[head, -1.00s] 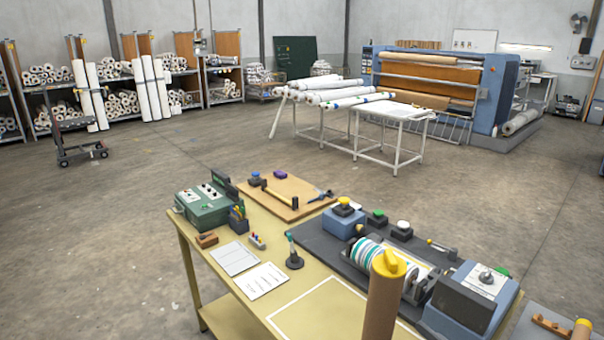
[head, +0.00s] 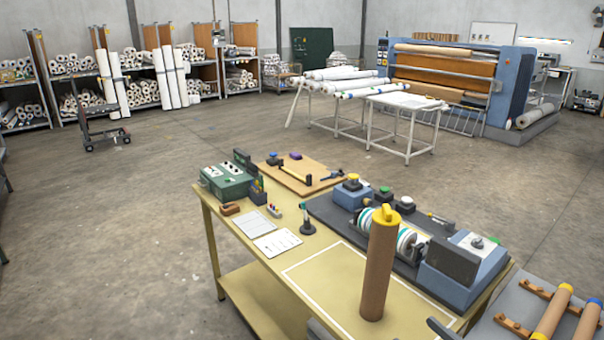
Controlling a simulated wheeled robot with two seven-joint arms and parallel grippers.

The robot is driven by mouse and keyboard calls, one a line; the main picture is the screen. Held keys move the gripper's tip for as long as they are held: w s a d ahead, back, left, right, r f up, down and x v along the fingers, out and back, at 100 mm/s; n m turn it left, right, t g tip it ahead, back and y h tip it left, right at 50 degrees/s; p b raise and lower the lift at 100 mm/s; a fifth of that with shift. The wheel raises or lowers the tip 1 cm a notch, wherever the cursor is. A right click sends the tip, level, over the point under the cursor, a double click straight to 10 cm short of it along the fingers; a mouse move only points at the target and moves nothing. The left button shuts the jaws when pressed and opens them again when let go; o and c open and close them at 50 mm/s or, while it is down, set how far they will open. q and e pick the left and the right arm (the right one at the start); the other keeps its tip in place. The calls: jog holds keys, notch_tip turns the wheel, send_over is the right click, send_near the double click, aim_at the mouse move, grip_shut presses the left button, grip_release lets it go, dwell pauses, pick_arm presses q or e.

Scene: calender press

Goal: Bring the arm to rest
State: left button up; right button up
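Neither of my grippers shows clearly in the head view. Small grey shapes cut off at the bottom edge, near the table front, are too little seen to name. The work table (head: 232,222) stands in front of me. A brown tube (head: 378,270) with a yellow cap stands upright on it, inside a white outlined rectangle, with nothing seen holding it.
The table also bears a green control box (head: 226,182), a wooden board (head: 318,168), a roller unit (head: 408,236) and papers (head: 277,242). A grey rack with capped tubes (head: 552,312) is at lower right. A blue calender press (head: 515,80) stands behind. Open floor lies left.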

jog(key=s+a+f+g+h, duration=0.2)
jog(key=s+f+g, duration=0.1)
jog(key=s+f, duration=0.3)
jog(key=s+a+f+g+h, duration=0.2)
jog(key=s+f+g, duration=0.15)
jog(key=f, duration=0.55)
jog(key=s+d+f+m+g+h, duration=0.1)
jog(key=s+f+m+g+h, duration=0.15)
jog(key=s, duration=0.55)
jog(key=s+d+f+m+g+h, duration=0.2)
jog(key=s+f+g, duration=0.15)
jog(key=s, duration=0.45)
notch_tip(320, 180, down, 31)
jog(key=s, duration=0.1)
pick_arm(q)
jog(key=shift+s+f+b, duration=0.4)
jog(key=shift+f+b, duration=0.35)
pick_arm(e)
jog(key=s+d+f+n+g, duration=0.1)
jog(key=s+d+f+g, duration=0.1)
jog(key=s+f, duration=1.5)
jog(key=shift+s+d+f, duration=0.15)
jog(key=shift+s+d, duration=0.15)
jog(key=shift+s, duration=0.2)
